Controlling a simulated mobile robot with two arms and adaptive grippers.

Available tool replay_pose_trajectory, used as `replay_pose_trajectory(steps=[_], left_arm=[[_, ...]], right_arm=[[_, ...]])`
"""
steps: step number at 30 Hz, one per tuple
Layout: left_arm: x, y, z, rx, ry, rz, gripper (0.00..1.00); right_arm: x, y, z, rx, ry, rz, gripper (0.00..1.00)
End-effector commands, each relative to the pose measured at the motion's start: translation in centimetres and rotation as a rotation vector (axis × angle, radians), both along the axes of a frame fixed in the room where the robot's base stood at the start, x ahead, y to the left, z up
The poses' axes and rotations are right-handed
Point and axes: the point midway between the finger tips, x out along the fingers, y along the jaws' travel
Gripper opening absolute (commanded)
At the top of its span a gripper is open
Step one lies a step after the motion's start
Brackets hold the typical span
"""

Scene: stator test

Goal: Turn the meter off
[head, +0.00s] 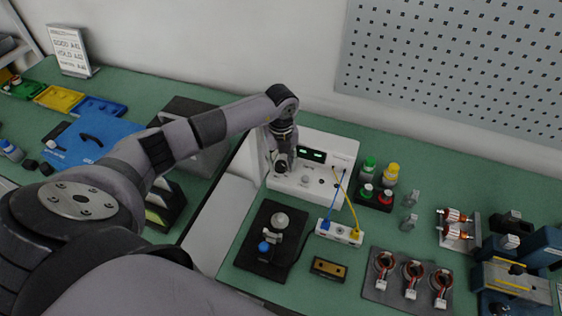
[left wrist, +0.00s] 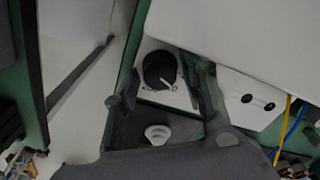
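The meter (head: 330,151) is a white box with a lit green display at the back of the green bench. My left gripper (head: 281,165) is over the left part of its front and hides some of it. In the left wrist view, a round black knob (left wrist: 159,69) with a white pointer sits on a white panel. My left gripper (left wrist: 163,88) is open, with one finger on each side of the knob. I cannot tell whether the fingers touch it. A small white round part (left wrist: 157,133) lies nearer the gripper palm. My right gripper is not in view.
Blue and yellow leads run from the meter to a white terminal block (head: 339,232). A black fixture (head: 268,250) stands in front of the meter.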

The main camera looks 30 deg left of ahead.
Motion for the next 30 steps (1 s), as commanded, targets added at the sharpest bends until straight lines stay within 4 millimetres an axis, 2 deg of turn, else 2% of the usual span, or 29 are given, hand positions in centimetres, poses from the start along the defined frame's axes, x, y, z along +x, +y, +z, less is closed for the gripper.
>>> replay_pose_trajectory(steps=[11,24,30], left_arm=[[0.0,0.0,0.3,0.001,-0.001,-0.001,0.45],[0.0,0.0,6.0,0.001,-0.002,-0.002,0.45],[0.0,0.0,6.0,0.000,0.000,-0.002,0.45]], right_arm=[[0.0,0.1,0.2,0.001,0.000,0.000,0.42],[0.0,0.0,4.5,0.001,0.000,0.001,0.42],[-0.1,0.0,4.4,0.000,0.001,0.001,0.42]])
